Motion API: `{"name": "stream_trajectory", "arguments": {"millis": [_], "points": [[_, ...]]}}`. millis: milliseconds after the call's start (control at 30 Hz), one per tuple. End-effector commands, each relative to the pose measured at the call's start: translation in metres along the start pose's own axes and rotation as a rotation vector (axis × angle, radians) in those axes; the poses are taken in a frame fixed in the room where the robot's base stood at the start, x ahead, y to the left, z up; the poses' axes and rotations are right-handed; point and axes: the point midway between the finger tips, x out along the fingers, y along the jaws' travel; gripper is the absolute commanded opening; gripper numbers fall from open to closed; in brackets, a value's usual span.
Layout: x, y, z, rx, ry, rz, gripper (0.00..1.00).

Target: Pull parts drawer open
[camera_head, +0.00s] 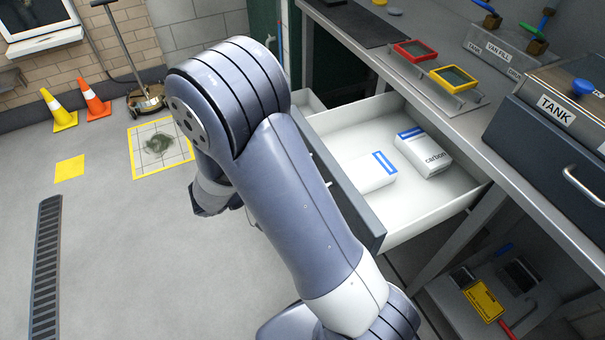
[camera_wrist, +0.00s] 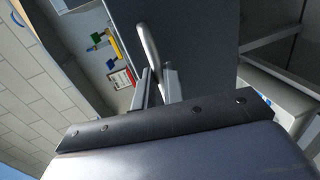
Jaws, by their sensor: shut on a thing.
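The drawer (camera_head: 340,186) under the bench is pulled out, with a dark front and a white inside. Two white boxes with blue bands lie in it, one a carton marked "carbon" (camera_head: 424,155), the other a box (camera_head: 371,174) nearer the front. In the wrist view the dark drawer front (camera_wrist: 200,35) shows with its pale bar handle (camera_wrist: 149,45). My gripper (camera_wrist: 158,78) is shut on this handle. In the head view my arm hides the gripper and the handle.
The bench (camera_head: 470,125) above carries a red tray (camera_head: 415,51), a yellow tray (camera_head: 453,77) and a dark "TANK" unit (camera_head: 550,150). A lower shelf holds a yellow-labelled item (camera_head: 484,301). Open floor (camera_head: 120,250) lies left; cones (camera_head: 95,102) stand far back.

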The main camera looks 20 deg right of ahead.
Motion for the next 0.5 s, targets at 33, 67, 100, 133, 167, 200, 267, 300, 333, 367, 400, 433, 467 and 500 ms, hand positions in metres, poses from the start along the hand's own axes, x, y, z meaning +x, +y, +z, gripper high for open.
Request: {"name": "stream_trajectory", "arguments": {"millis": [33,67,100,133,167,200,267,300,333,367,400,433,467,500], "points": [[0.0003,-0.0007,0.0007,-0.001,-0.003,-0.001,0.0],[0.0003,-0.0007,0.0007,-0.001,-0.003,-0.001,0.0],[0.0003,-0.0007,0.0007,-0.001,-0.003,-0.001,0.0],[0.0004,-0.0007,0.0007,-0.001,-0.003,-0.001,0.0],[0.0004,-0.0007,0.0006,-0.001,-0.003,-0.001,0.0],[0.0004,-0.0007,0.0007,-0.001,-0.003,-0.001,0.12],[0.0004,-0.0006,0.0006,-0.001,-0.002,-0.001,0.17],[0.0004,-0.0005,0.0005,-0.001,-0.002,-0.001,0.2],[0.0004,-0.0005,0.0005,-0.001,-0.002,-0.001,0.23],[0.0004,-0.0004,0.0004,-0.001,-0.002,-0.001,0.25],[0.0003,-0.0004,0.0004,-0.001,-0.001,-0.001,0.29],[0.0003,-0.0003,0.0003,-0.001,-0.001,0.0,0.31],[0.0003,-0.0003,0.0003,-0.001,-0.001,0.0,0.32],[0.0003,-0.0002,0.0002,-0.001,-0.001,0.0,0.32]]}}
